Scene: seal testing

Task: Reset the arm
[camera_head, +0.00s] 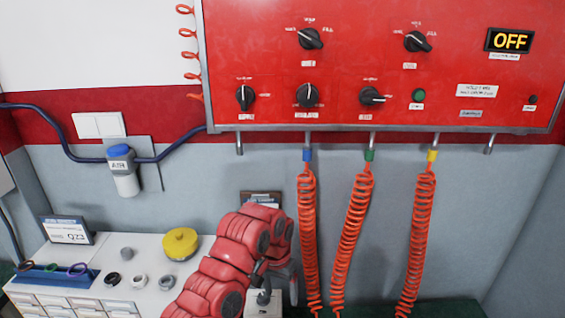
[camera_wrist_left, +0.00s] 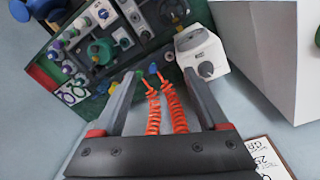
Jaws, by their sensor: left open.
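My left arm (camera_head: 225,265), with red covers, rises from the bottom centre of the head view over the right part of the white bench. Its gripper is mostly hidden behind the arm there. In the left wrist view my left gripper (camera_wrist_left: 160,76) is open, with two grey fingers spread apart and nothing held between them. Two orange coiled hoses (camera_wrist_left: 174,108) show beyond the gap between the fingers. A white device with a black knob (camera_wrist_left: 203,55) lies beyond the right finger. My right gripper is in neither view.
A red control panel (camera_head: 270,70) with black knobs and an OFF display (camera_head: 510,40) hangs above. Three orange coiled hoses hang below it, right of my arm. The white bench (camera_head: 130,262) holds a yellow round part (camera_head: 180,244), small rings and a blue tray (camera_head: 45,277).

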